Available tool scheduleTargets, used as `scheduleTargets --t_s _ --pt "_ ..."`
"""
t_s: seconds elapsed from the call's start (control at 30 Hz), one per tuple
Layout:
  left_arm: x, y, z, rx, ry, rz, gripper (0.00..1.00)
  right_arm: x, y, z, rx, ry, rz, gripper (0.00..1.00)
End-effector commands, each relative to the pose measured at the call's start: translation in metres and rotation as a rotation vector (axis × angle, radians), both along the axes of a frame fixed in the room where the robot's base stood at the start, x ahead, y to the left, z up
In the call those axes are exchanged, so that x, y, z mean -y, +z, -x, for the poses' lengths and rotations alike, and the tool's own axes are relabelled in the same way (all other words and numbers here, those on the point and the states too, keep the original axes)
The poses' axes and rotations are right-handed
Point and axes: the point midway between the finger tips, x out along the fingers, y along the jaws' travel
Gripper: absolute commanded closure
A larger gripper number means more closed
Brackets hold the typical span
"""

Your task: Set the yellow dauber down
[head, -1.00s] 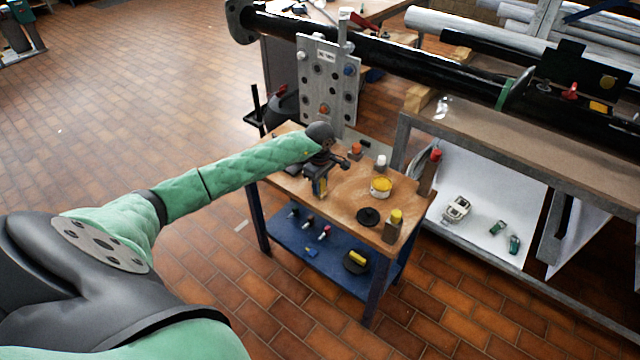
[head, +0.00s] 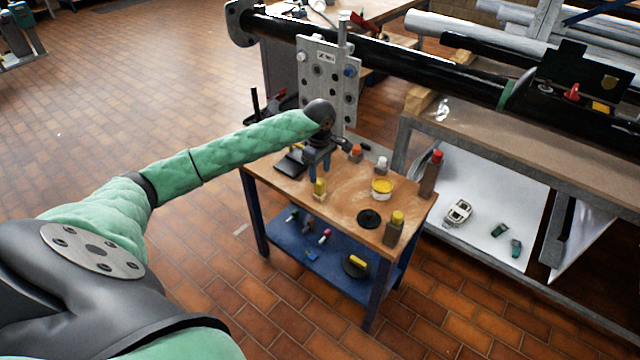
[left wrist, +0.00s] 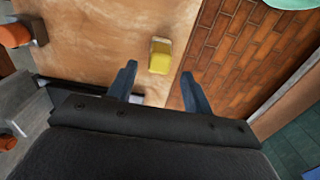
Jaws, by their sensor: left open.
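The yellow dauber (head: 319,188) stands on the wooden top of the small cart (head: 343,209), near its front left edge. In the left wrist view the dauber (left wrist: 160,60) shows as a yellow block with a paler end, on the wood close to the table edge. My left gripper (head: 319,172) is open above the dauber, its fingers pointing down. In the left wrist view the fingers of the left gripper (left wrist: 159,75) are apart, one on either side of the line to the dauber, and nothing is held. My right gripper is not in view.
The drilled flange plate (head: 328,82) stands close behind my gripper.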

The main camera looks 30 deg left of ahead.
Motion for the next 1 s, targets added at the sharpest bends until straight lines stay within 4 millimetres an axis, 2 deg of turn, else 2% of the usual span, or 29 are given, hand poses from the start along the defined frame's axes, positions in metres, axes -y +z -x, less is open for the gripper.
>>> scheduleTargets --t_s 0.13,0.33,1.0 --pt "-0.001 0.025 -0.001 0.003 0.000 -0.001 0.49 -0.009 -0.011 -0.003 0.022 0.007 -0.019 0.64" --pt "-0.001 0.045 0.000 0.001 0.000 -0.001 0.49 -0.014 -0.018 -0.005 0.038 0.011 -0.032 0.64" --pt "0.000 0.050 0.000 0.000 0.003 0.000 0.49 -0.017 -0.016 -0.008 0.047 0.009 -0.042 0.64"
